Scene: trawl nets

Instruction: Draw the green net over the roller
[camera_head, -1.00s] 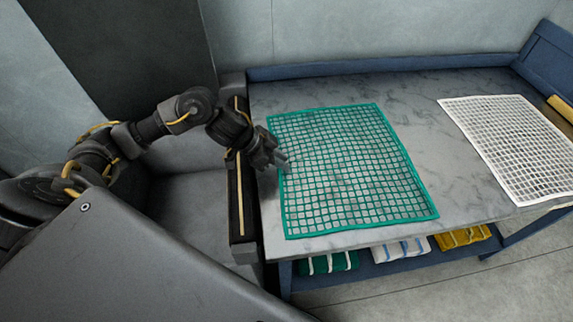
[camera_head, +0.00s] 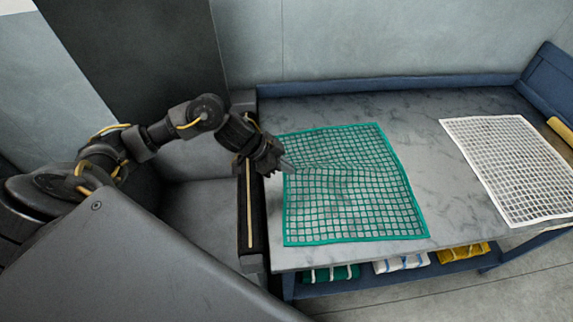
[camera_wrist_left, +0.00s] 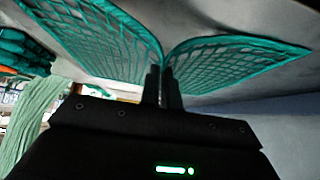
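The green net (camera_head: 350,205) lies on the grey marble table, with creases running out from its left edge. My left gripper (camera_head: 287,165) is at that left edge. In the left wrist view its fingers (camera_wrist_left: 162,85) are close together, and the green border (camera_wrist_left: 160,52) runs between them, drawn into a peak. The gripper is shut on the net's edge. A dark bar with a yellow stripe, which looks like the roller (camera_head: 250,215), runs along the table's left end, just left of the net. My right gripper is not in view.
A white net (camera_head: 510,170) lies flat on the table's right part, with bare tabletop (camera_head: 435,185) between the nets. Folded green, white and yellow nets (camera_head: 400,263) sit on the shelf below. A blue raised edge (camera_head: 390,85) runs along the back.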

